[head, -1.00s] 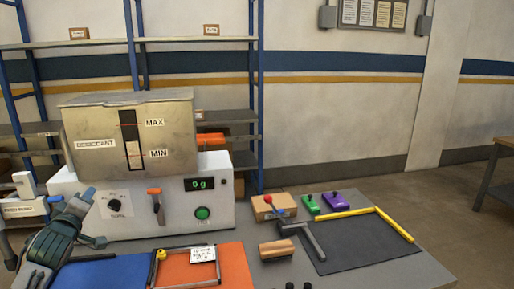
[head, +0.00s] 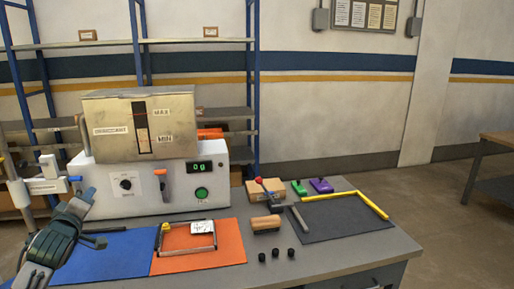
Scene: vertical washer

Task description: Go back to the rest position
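My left gripper (head: 90,216) is in the lower left of the head view, in front of the white machine and above the blue mat (head: 110,255). Its two fingers look spread apart, with nothing visible between them. My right gripper is not in view. The white machine (head: 150,200) stands on the table with a metal desiccant hopper (head: 110,120) on top. Its display reads green digits and a green button (head: 201,193) sits below.
An orange mat (head: 220,252) holds a small frame with a paper tag. A T-shaped tool (head: 299,217) lies by a dark mat (head: 345,222) with yellow bars. A wooden block (head: 265,224) and black knobs are nearby. A white stand-like device (head: 48,185) is at far left.

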